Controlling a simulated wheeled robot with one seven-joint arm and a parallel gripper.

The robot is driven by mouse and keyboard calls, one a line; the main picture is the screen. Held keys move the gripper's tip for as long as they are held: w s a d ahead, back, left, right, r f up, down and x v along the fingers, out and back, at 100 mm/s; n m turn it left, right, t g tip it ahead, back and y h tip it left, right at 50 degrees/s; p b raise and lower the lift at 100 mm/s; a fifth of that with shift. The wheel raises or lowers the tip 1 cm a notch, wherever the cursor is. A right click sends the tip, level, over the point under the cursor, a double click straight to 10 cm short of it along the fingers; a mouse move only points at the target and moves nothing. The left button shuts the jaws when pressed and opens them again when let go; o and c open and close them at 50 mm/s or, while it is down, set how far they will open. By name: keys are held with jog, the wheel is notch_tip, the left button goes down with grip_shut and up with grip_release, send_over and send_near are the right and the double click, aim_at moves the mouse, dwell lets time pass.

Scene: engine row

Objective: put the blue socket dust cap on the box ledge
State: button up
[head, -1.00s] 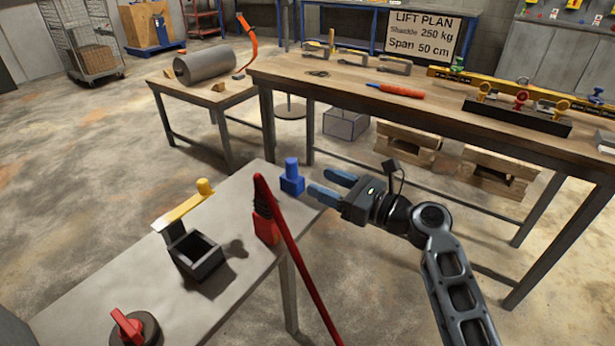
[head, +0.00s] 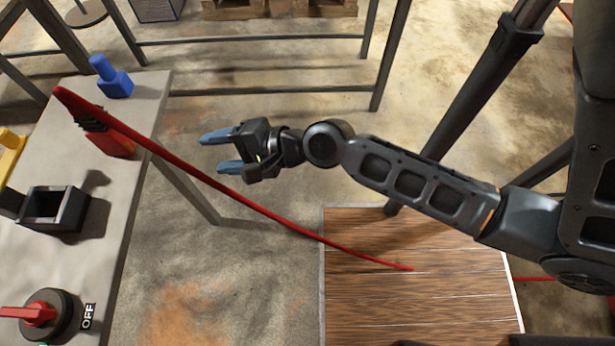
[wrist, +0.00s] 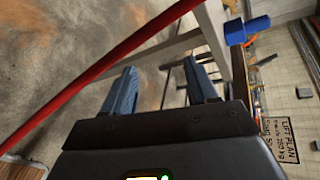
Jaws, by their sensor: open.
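The blue socket dust cap appears to be part of a blue piece (head: 110,78), a block with a round stub on top, upright at the far right corner of the grey table (head: 135,115). Where cap and socket divide, I cannot tell. The piece also shows at the upper right of the wrist view (wrist: 247,30). My gripper (head: 212,152) is open and empty beyond the table's right edge, apart from the blue piece. Its two blue fingers also show in the wrist view (wrist: 160,68). A dark open box (head: 50,212) stands on the table; which surface is the box ledge is unclear.
A red cable (head: 265,208) slants from the red connector (head: 105,138) past my gripper toward a wooden platform (head: 415,290). A yellow lever (head: 10,155) and a red switch knob (head: 30,315) are on the table. Table legs stand behind.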

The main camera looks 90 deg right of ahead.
jog(key=s+a+r+n, duration=0.3)
jog(key=s+a+n, duration=0.1)
jog(key=n, duration=0.4)
jog(key=s+a+r+n+t+y, duration=0.1)
jog(key=s+a+r+n, duration=0.2)
jog(key=s+n, duration=0.3)
jog(key=s+a+r+n, duration=0.4)
jog(key=s+n, duration=0.1)
jog(key=n, duration=0.4)
jog(key=shift+s+a+r+n+y, duration=0.35)
jog(key=shift+r+n+y, duration=0.05)
